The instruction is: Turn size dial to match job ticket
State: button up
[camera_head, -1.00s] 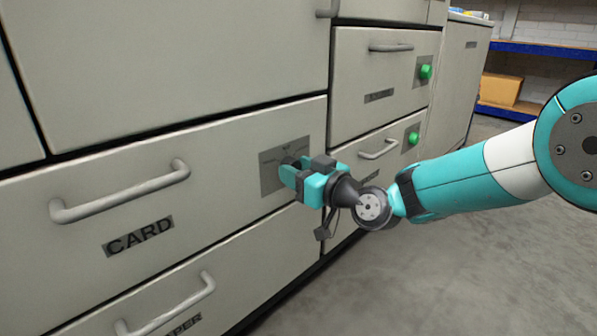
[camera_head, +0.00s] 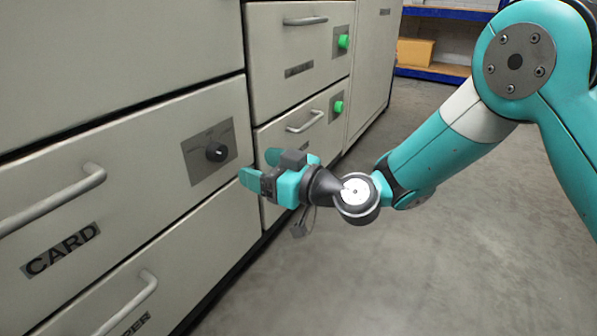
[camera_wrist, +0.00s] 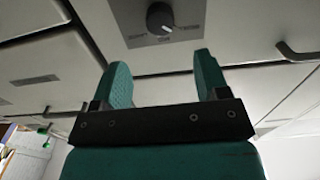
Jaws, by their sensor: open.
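The size dial (camera_head: 216,152) is a round black knob on a grey plate (camera_head: 196,167) at the right end of the CARD drawer front. In the wrist view the dial (camera_wrist: 160,18) shows at the top, with a light pointer mark toward the lower right. Labels surround it, too small to read surely. My gripper (camera_head: 262,168) has its teal fingers apart and empty, standing off the dial to its right in the head view. In the wrist view my gripper (camera_wrist: 161,65) has its fingertips short of the dial, one on each side. No job ticket can be made out.
The CARD drawer handle (camera_head: 55,198) sticks out left of the dial. A lower drawer handle (camera_head: 127,305) is below. Green knobs (camera_head: 343,41) are on the cabinet to the right. Grey floor (camera_head: 420,270) is open at the right; a blue shelf (camera_head: 432,74) stands behind.

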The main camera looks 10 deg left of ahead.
jog(key=v, duration=0.8)
jog(key=s+d+r+n+g+h+p, duration=0.1)
jog(key=s+d+r+g+h+p, duration=0.15)
jog(key=s+r+p, duration=0.45)
jog(key=s+d+r+g+h+p, duration=0.1)
jog(key=s+d+r+g+p, duration=0.2)
jog(key=r, duration=0.6)
jog(key=s+d+r+m+g+h+p, duration=0.1)
jog(key=s+d+r+m+h+p, duration=0.4)
jog(key=d, duration=0.3)
jog(key=s+d+r+m+g+h+p, duration=0.1)
jog(key=s+d+r+m+h+p, duration=0.25)
jog(key=s+d+r+p, duration=0.35)
notch_tip(320, 180, up, 35)
jog(key=w+p, duration=0.1)
jog(key=p, duration=3.5)
jog(key=shift+w+n+p, duration=0.15)
jog(key=shift+n+p, duration=0.15)
jog(key=shift+n, duration=0.15)
jog(key=shift+d+t, duration=0.1)
jog(key=shift+t, duration=0.15)
